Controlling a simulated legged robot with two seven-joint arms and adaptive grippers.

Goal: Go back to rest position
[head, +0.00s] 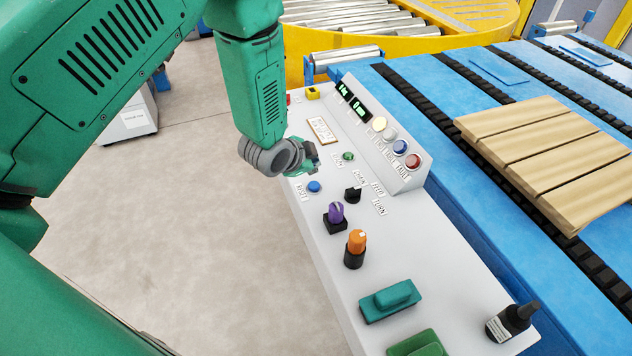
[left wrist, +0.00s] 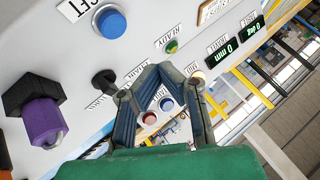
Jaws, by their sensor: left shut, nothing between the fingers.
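My left arm comes in from the left, and my left gripper (head: 308,158) hangs over the left edge of the white control panel (head: 322,205). In the left wrist view its two fingers (left wrist: 160,70) meet at the tips with nothing between them. The fingertips are above the panel face, near a blue button (head: 314,187) and a green button (head: 348,156). Whether they touch the panel cannot be told. My right gripper is in neither view.
A blue conveyor (head: 460,210) with wooden boards (head: 550,150) stands right. Open floor (head: 200,220) lies left.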

